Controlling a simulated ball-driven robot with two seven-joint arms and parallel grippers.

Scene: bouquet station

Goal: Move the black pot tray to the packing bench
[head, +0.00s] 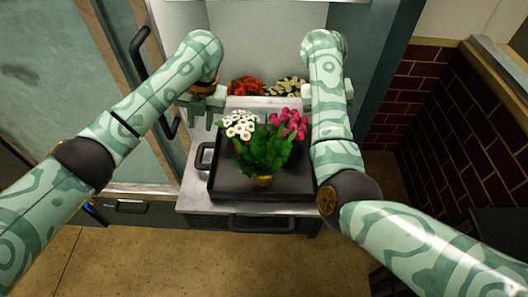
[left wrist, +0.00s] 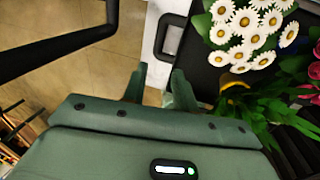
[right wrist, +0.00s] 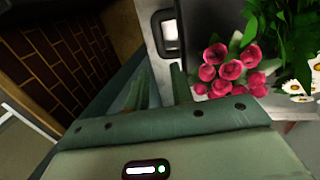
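The black pot tray (head: 225,184) rests on a pale work surface and holds white daisies (head: 240,124), pink roses (head: 290,123) and a leafy plant in a yellow pot (head: 263,181). Its left loop handle (head: 200,158) also shows in the left wrist view (left wrist: 160,37). My left gripper (head: 198,120) is open and empty, behind and above that handle. It is apart from the handle in the left wrist view (left wrist: 157,85). My right gripper (right wrist: 161,85) is open and empty, short of the tray's right handle (right wrist: 156,32). In the head view my right arm hides that handle.
Red flowers (head: 247,86) and cream flowers (head: 287,87) stand behind the tray. A glass door (head: 50,65) with a black handle (head: 138,52) is at the left. A brick wall (head: 470,150) is at the right. Floor (head: 150,262) is clear in front. I cannot identify the packing bench.

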